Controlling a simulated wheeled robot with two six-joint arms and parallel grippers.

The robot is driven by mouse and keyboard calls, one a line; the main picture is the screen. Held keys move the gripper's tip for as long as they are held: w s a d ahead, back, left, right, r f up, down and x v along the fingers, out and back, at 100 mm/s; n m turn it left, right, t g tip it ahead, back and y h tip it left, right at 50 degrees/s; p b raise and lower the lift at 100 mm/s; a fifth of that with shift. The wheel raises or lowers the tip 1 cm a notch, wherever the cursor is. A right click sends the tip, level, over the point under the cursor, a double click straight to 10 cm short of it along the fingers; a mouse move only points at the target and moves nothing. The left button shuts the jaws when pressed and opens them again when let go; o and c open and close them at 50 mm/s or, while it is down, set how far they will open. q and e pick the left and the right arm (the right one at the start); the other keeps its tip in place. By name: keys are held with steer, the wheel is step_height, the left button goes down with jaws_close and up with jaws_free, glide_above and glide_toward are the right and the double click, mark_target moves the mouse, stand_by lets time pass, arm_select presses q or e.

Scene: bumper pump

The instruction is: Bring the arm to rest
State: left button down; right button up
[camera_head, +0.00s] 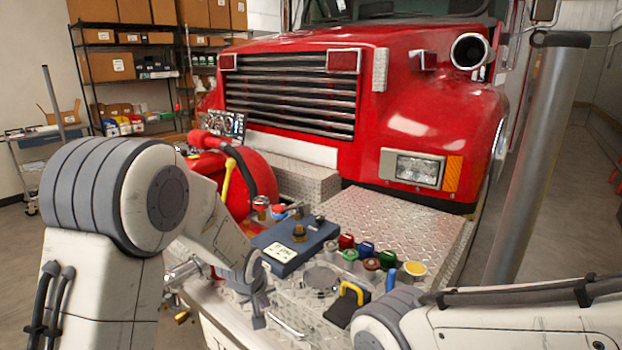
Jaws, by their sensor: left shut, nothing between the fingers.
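My left arm (165,195) comes in from the left, bends at a large rounded joint and reaches down over the fire truck's front bumper. My left gripper (258,308) is at its end, shut and empty, pointing down near the left side of the pump panel. It is apart from the blue box (295,246) behind it. My right arm (500,325) crosses the lower right corner; its gripper is out of view.
The red truck (300,90) fills the back. On the bumper are a red pump (250,185), several coloured caps (365,249) and a black block with a yellow handle (349,300). A grey post (540,150) stands at right. Shelves (125,65) stand at back left.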

arm_select(q)
steer(key=s+d+r+m+g, duration=0.1)
steer(key=s+d+r+m, duration=0.15)
steer(key=s, duration=0.35)
steer(key=s+d+r+m+g, duration=0.1)
steer(key=s+d+r+m, duration=0.1)
steer(key=s+d+r, duration=0.3)
steer(key=s+m+g, duration=0.3)
steer(key=s+m, duration=0.4)
steer(key=s, duration=1.4)
steer(key=shift+s+d+r+m+g+h, duration=0.25)
steer(key=shift+s+r+m+g+h, duration=0.05)
steer(key=shift+s+r+m, duration=0.1)
